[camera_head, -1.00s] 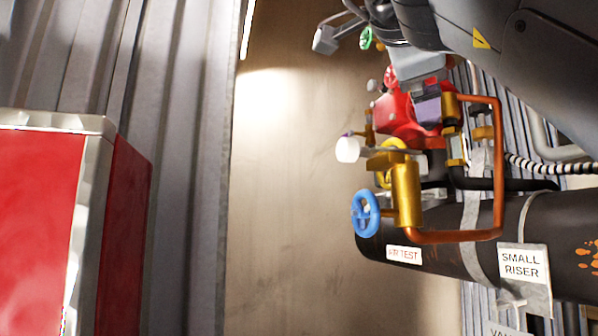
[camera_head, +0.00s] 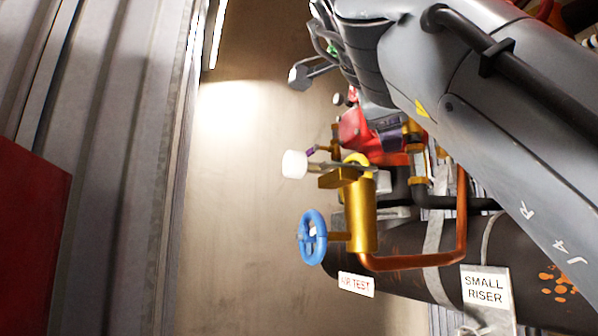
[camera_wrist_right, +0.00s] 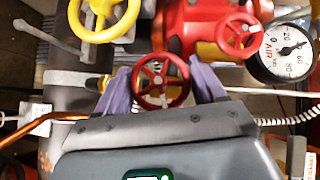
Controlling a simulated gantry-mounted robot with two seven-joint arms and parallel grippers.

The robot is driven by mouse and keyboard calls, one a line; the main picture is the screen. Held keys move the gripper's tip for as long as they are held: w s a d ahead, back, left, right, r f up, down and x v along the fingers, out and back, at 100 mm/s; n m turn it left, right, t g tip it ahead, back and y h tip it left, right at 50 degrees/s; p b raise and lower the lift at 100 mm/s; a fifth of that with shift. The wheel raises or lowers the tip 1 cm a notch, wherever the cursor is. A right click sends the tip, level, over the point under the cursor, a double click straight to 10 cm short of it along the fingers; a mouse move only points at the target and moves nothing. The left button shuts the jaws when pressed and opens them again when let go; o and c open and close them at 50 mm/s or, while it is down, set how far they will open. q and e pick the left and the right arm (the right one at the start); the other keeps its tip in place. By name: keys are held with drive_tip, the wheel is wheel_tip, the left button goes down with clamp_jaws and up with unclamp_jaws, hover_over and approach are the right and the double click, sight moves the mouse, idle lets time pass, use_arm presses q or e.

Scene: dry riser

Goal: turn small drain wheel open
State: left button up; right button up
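A small red wheel (camera_wrist_right: 160,82) shows in the right wrist view, between the two purple fingers of my right gripper (camera_wrist_right: 162,80). The fingers are apart, one at each side of the wheel; whether they touch its rim I cannot tell. In the head view my right arm comes from the upper right, and the purple of its gripper (camera_head: 388,138) shows by the red valve body (camera_head: 353,130); the small red wheel is hidden there. No label naming the drain wheel is readable. My left gripper is in neither view.
A yellow wheel (camera_wrist_right: 103,15), another red wheel (camera_wrist_right: 240,35) and an AIR gauge (camera_wrist_right: 284,54) crowd around the gripper. A blue wheel (camera_head: 312,237), white knob (camera_head: 294,164) and copper pipe (camera_head: 420,262) stand near the dark riser pipe (camera_head: 400,245).

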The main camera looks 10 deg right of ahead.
drive_tip(key=c, duration=0.3)
drive_tip(key=shift+r, duration=0.15)
drive_tip(key=shift+c, duration=0.2)
drive_tip(key=n+g+p, duration=0.2)
drive_tip(key=g+p, duration=0.1)
drive_tip(key=p, duration=0.5)
drive_tip(key=shift+r+n+g+y, duration=0.15)
drive_tip(key=shift+n+g+y, duration=0.15)
drive_tip(key=shift+n+y, duration=0.1)
drive_tip(key=shift+f+g, duration=0.25)
drive_tip(key=shift+g, duration=0.05)
drive_tip(key=o, duration=1)
drive_tip(key=shift+c, duration=0.2)
